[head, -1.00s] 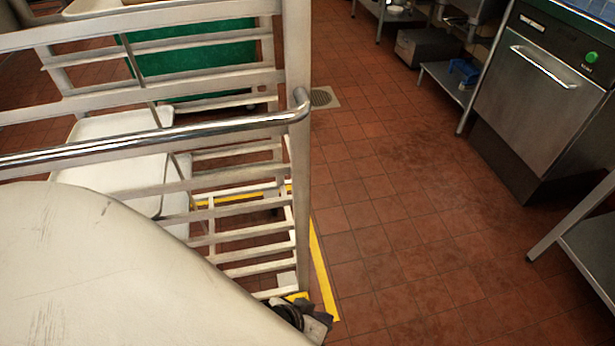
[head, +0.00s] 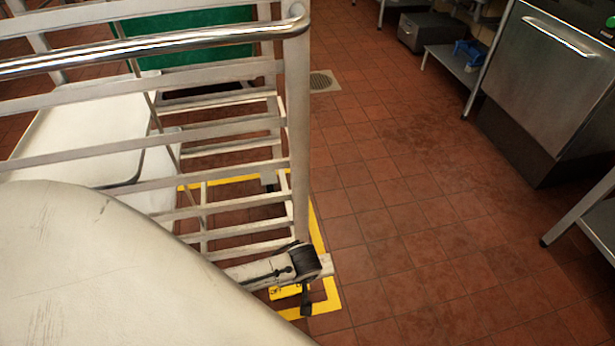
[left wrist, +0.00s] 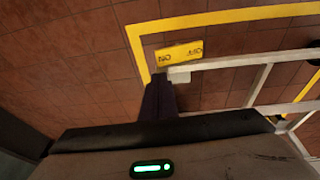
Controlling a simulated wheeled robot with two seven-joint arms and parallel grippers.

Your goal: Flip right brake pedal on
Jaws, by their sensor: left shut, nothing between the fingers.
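The right brake pedal (head: 284,292) is a small yellow plate low at the near right corner of the metal rack (head: 297,150). In the left wrist view the pedal (left wrist: 180,52) carries ON and OFF lettering, upside down. My left gripper (head: 306,306) is shut and empty, pointing down just right of the pedal. In the left wrist view its dark fingers (left wrist: 157,84) end just short of the pedal's ON end. I cannot tell whether they touch it. Part of the pedal is hidden in the head view. My right gripper is not in view.
The rack's rails and white trays (head: 85,140) stand close to the left arm. Yellow floor tape (head: 322,280) runs around the rack's base. A steel appliance (head: 545,85) stands at right. The tiled floor between (head: 400,200) is open.

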